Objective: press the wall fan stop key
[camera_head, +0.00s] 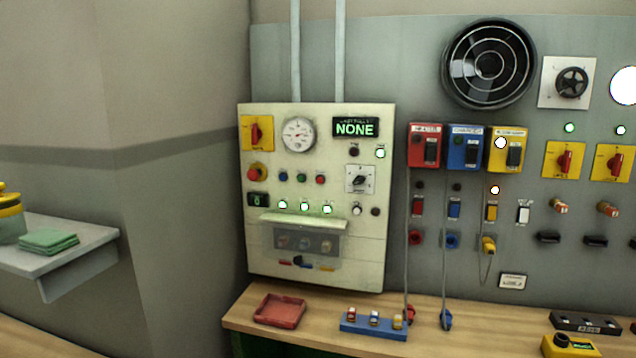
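The round black wall fan (489,64) is mounted high on the grey wall panel at the upper right. I cannot tell which key is its stop key, as the small labels are unreadable. The cream control panel (371,240) left of it carries a row of small blue, green and red buttons, with the red button (320,180) at the right of the row. Neither of my grippers is in view.
A wooden bench (330,345) runs below the panels. It bears a red tray (280,310), a blue rack (374,326) with several stoppers, and a yellow box (568,346). Cables hang from the red, blue and yellow wall boxes. A grey shelf (85,262) juts out at left.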

